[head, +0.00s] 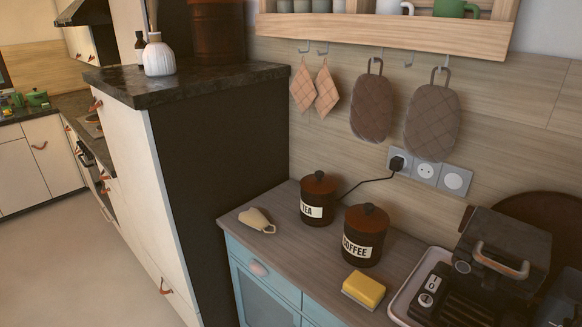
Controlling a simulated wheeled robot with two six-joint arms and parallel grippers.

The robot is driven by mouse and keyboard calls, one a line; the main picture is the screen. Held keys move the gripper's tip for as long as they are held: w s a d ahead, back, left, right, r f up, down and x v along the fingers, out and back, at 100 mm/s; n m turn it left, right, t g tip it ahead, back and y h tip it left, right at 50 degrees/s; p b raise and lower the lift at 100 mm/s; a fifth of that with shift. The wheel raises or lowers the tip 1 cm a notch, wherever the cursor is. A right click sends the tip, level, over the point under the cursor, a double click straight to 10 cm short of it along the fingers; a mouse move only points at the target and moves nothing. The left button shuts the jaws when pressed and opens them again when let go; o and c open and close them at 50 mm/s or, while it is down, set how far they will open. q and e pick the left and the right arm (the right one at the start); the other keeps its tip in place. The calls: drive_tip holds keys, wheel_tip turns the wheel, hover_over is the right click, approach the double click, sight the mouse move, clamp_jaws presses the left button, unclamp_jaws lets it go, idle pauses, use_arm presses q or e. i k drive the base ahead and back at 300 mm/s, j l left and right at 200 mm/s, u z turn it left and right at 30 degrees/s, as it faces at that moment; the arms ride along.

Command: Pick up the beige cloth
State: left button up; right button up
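The beige cloth (257,220) lies crumpled on the wooden counter in the head view, near the counter's left end. It is to the left of the dark canister labelled TEA (317,198) and apart from it. Nothing covers it. Neither of my grippers shows in this view.
A canister labelled COFFEE (364,235) and a yellow sponge (364,290) stand right of the cloth. A grill (470,290) fills the counter's right end. A tall dark cabinet (215,170) rises left of the counter. Pot holders (372,105) hang above. The counter around the cloth is clear.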

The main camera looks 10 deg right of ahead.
sight(253, 217)
drive_tip(key=i+j+z, duration=0.25)
drive_tip(key=z, duration=0.2)
drive_tip(key=i+j+z, duration=0.2)
drive_tip(key=z, duration=0.25)
drive_tip(key=j, duration=0.1)
